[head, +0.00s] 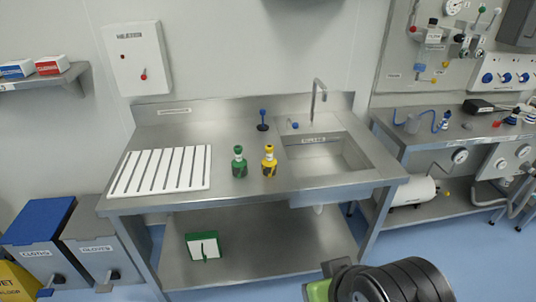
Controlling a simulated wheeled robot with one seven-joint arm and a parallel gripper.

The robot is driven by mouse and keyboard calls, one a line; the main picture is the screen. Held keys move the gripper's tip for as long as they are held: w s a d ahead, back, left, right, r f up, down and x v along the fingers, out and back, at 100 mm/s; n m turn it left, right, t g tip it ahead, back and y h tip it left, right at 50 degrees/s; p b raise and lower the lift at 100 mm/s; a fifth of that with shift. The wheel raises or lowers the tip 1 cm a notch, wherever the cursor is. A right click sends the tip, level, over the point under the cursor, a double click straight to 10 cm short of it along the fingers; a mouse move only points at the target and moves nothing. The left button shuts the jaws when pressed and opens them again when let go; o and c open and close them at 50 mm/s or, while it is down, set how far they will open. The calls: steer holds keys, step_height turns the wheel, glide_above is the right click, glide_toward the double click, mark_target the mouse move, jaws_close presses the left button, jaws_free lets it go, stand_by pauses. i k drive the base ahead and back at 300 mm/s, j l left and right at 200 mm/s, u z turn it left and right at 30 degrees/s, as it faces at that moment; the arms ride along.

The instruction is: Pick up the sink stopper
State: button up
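A small blue upright piece with a dark round base (262,121) stands on the steel counter left of the sink; it may be the sink stopper, but it is too small to be sure. The sink basin (328,152) is set in the right part of the counter under a tall tap (316,98). A small blue knob (295,125) sits at the sink's back left corner. The basin's drain is not clearly visible. A black ribbed part of my arm shows at the bottom right of the head view, far in front of the counter. My gripper's fingers do not show.
A green bottle (239,163) and a yellow bottle (269,162) stand at the counter's middle. A white slatted rack (160,172) lies at left. A lower shelf (270,250) holds a green-and-white box (203,246). Bins stand at lower left; a cluttered bench (460,127) is at right.

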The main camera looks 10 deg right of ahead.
mark_target(262, 126)
steer(key=i+l+u, duration=0.15)
steer(key=i+u, duration=0.25)
steer(key=i+l+u, duration=0.25)
steer(key=i+u, duration=0.15)
steer(key=i+l+u, duration=0.35)
